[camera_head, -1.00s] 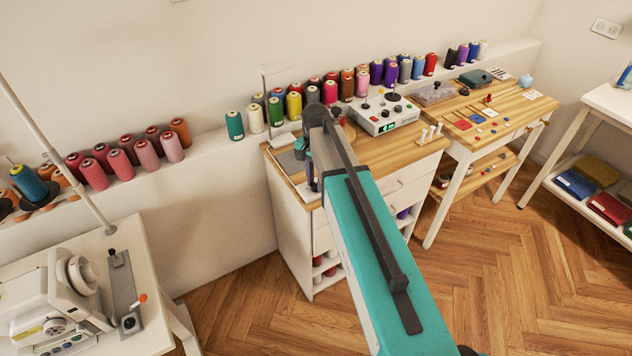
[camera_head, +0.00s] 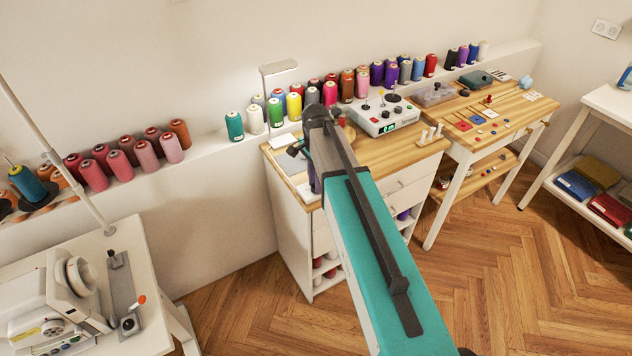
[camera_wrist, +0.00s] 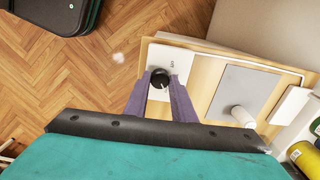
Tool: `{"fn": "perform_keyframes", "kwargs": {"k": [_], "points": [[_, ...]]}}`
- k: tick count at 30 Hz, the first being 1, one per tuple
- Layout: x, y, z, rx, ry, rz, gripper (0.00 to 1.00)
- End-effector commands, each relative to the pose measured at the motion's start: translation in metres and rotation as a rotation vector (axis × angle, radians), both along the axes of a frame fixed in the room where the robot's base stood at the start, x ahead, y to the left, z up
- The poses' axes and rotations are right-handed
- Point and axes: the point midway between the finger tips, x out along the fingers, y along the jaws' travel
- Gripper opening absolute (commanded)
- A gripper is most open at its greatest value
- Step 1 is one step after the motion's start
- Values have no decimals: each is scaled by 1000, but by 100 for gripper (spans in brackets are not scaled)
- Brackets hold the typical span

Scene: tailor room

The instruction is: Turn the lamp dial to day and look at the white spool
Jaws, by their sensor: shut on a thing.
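In the wrist view, my gripper (camera_wrist: 160,88) has its two purple fingers closed on a round black dial (camera_wrist: 160,77). The dial sits on a white panel (camera_wrist: 180,60) at the tabletop's edge. Small lettering beside it is too small to read surely, and so is the dial's setting. A white spool-like cylinder (camera_wrist: 242,116) is on a grey square mat (camera_wrist: 232,88), right of the dial. In the head view, the desk lamp (camera_head: 279,66) stands at the cabinet's back left corner, its head pale and bright.
The wooden cabinet top (camera_head: 390,153) carries a white control box (camera_head: 384,117) right of my arm. Thread cones line the wall ledge behind, including a cream one (camera_head: 255,119). A sewing machine (camera_head: 55,300) stands at lower left. Floor in front of the cabinet is open.

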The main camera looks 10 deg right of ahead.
Motion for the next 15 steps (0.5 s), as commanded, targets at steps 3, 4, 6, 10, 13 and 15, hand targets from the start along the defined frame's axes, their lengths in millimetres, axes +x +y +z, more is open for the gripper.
{"fn": "perform_keyframes", "kwargs": {"k": [3,4,6,10,13,15], "points": [[1,0,1,0,-3,1,28],[1,0,1,0,-3,1,33],[1,0,1,0,-3,1,42],[1,0,0,1,-2,1,42],[0,0,0,0,-1,1,42],[0,0,0,0,-1,1,42]]}}
